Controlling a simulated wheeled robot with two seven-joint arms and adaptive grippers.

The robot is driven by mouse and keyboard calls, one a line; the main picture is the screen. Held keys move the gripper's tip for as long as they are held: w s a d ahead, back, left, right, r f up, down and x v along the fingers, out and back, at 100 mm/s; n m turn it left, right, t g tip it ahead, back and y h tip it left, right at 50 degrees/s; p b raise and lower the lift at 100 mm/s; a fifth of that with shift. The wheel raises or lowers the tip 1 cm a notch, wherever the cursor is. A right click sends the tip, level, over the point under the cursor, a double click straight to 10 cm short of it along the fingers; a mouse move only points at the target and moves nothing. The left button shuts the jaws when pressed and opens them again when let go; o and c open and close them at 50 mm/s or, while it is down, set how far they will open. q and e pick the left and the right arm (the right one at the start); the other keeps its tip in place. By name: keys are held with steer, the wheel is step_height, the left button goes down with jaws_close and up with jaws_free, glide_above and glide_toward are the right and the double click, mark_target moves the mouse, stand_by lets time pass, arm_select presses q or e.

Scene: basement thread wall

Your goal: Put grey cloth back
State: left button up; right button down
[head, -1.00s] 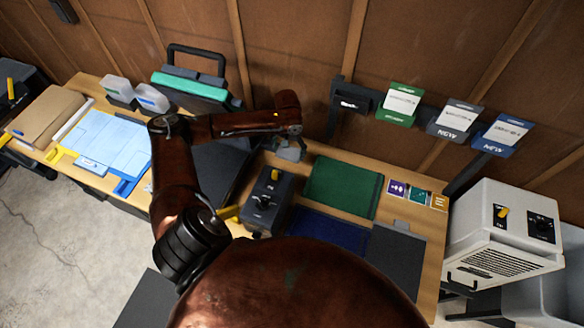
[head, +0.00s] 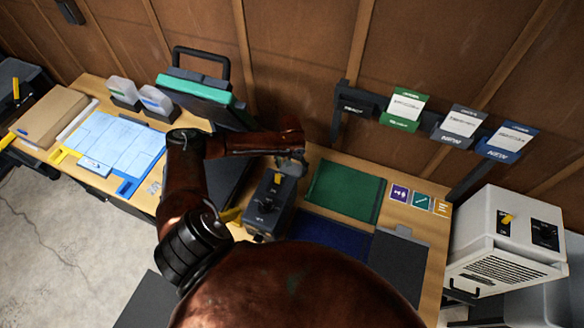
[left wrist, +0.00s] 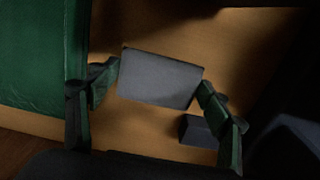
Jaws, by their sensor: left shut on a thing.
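A dark grey flat sheet (head: 398,262), which looks like the grey cloth, lies at the right front of the bench, partly hidden by my arm. A green sheet (head: 343,190) and a dark blue sheet (head: 325,233) lie beside it. My left gripper (head: 290,161) is over the bench, left of the green sheet and behind a dark control box. In the left wrist view its green-padded fingers (left wrist: 158,82) are shut on a small grey piece (left wrist: 160,78); I cannot tell if it is cloth. My right gripper is not in view.
The dark control box (head: 268,208) with a yellow knob stands near my left gripper. A wall rail holds green, grey and blue card holders (head: 456,127). A white machine (head: 510,242) stands at right. A small grey block (left wrist: 198,131) lies beside the fingers.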

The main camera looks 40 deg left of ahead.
mark_target(292, 170)
arm_select(q)
steer(key=o, duration=1)
steer(key=shift+f, duration=0.1)
step_height(292, 170, up, 12)
steer(key=shift+r, duration=0.15)
